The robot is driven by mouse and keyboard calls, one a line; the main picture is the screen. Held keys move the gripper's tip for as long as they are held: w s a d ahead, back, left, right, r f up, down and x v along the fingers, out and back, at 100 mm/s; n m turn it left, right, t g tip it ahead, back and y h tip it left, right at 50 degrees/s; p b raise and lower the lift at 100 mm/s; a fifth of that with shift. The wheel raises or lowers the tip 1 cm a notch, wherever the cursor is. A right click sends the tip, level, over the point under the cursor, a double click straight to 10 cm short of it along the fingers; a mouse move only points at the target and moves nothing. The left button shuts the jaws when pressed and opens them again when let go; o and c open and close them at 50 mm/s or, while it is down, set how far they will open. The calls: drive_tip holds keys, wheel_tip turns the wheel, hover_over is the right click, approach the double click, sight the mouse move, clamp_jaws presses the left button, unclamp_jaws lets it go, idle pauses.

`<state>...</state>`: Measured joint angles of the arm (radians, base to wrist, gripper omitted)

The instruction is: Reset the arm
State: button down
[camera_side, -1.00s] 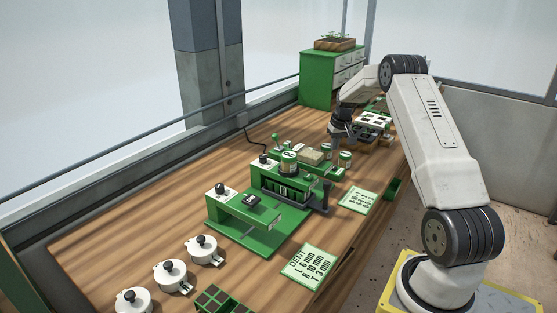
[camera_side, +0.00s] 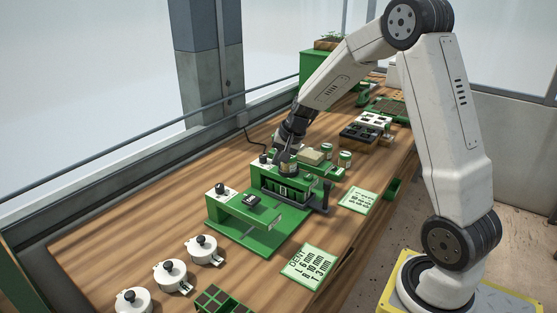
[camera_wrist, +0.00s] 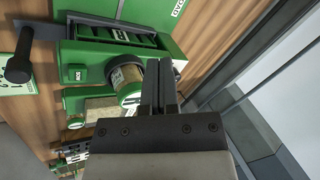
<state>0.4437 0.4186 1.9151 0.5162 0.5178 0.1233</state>
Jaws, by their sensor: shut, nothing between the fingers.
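My arm reaches over the wooden bench in the side view. My gripper (camera_side: 286,150) points down above the green seeder machine (camera_side: 270,183), and its fingers partly cover the jar there. In the wrist view the fingers of my gripper (camera_wrist: 159,72) are together with nothing between them. The jar (camera_wrist: 126,84), with a green rim and pale label, is beside the fingers on their left. I cannot tell whether the fingers touch it. The green machine (camera_wrist: 92,52) lies just beyond.
A second green station (camera_side: 262,240) stands in front. White lidded pots (camera_side: 170,273) line the near left. Printed cards (camera_side: 309,266) lie along the right edge. Trays (camera_side: 374,121) sit farther back. A rail and wall run along the left.

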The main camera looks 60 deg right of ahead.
drive_tip(key=s+a+f+n+g+h, duration=0.1)
drive_tip(key=s+a+f+n+g, duration=0.1)
drive_tip(key=s+a+n, duration=0.9)
drive_tip(key=s+a, duration=0.5)
drive_tip(key=s, duration=0.1)
drive_tip(key=shift+a+f, duration=0.35)
drive_tip(key=shift+a, duration=0.05)
